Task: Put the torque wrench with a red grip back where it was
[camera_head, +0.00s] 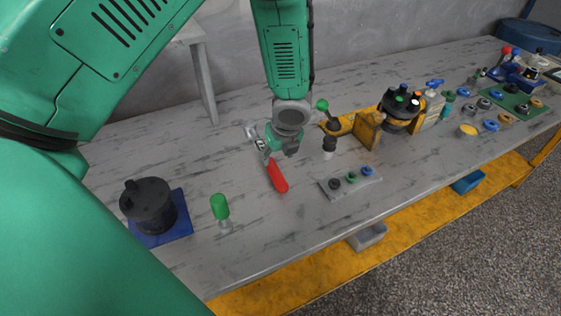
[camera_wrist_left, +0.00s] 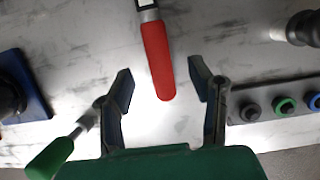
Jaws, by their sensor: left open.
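The torque wrench with a red grip (camera_head: 277,177) lies on the workbench, its grip toward the front edge and its metal shaft running back to the left, partly hidden behind my gripper. My left gripper (camera_head: 276,153) is just above the wrench. In the left wrist view the gripper (camera_wrist_left: 160,85) is open, and the red grip (camera_wrist_left: 158,60) reaches in between the two fingers from the top, apart from both. My right gripper is not seen.
A grey plate with small rings (camera_head: 330,191) lies to the right. A yellow stand (camera_head: 368,129) holds a black part. The bench front between is clear.

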